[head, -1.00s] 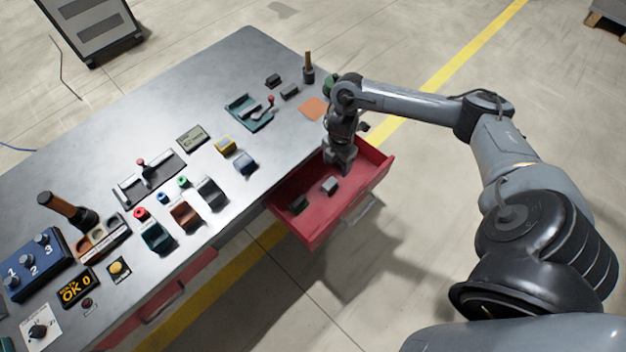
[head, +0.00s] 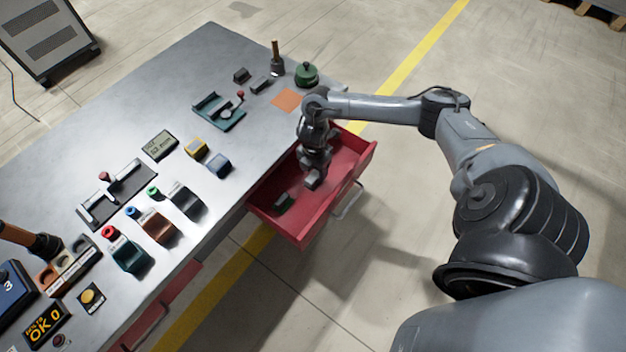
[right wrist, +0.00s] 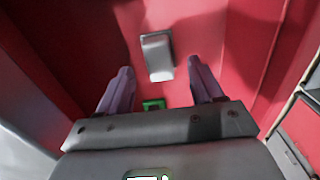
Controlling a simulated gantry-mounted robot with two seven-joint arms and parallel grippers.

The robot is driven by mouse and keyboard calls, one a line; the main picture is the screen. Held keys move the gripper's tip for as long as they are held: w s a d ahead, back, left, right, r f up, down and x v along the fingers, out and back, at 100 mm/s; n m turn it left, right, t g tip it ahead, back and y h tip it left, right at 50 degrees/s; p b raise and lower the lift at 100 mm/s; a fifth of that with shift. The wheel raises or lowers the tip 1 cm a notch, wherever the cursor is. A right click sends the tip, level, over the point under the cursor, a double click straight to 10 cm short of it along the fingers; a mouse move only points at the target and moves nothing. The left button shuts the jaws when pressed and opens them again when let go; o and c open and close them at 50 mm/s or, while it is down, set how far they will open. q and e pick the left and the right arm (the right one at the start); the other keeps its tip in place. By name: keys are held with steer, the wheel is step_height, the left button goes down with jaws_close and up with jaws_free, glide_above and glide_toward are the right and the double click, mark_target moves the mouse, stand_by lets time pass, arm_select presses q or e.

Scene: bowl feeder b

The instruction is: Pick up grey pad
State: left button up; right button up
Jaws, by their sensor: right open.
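The grey pad (head: 313,181) lies on the floor of the open red drawer (head: 339,190), partly under my right gripper. In the right wrist view the pad (right wrist: 157,57) is a small light-grey block, seen between and just beyond the two fingertips. My right gripper (head: 315,166) points down into the drawer, and its fingers stand apart with nothing held. Its exact height above the pad is hard to tell. My left gripper is not in view.
A dark green block (head: 283,201) lies in the drawer, and a green piece (right wrist: 153,104) shows between the fingers in the wrist view. The drawer walls stand close around the gripper. The grey workbench (head: 130,100) carries several blocks, levers and buttons.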

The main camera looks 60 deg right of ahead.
mark_target(313, 177)
step_height(313, 177, down, 4)
steer(key=shift+a+f+b, duration=0.1)
steer(key=shift+f+b, duration=0.1)
steer(key=shift+b, duration=0.45)
steer(key=shift+c, duration=1.1)
steer(key=c, duration=0.8)
steer(key=shift+w+r+p, duration=0.1)
steer(key=shift+r+p, duration=0.2)
steer(key=shift+r, duration=0.35)
steer(key=shift+c, duration=0.2)
step_height(313, 177, up, 9)
steer(key=p, duration=0.2)
steer(key=shift+p, duration=0.3)
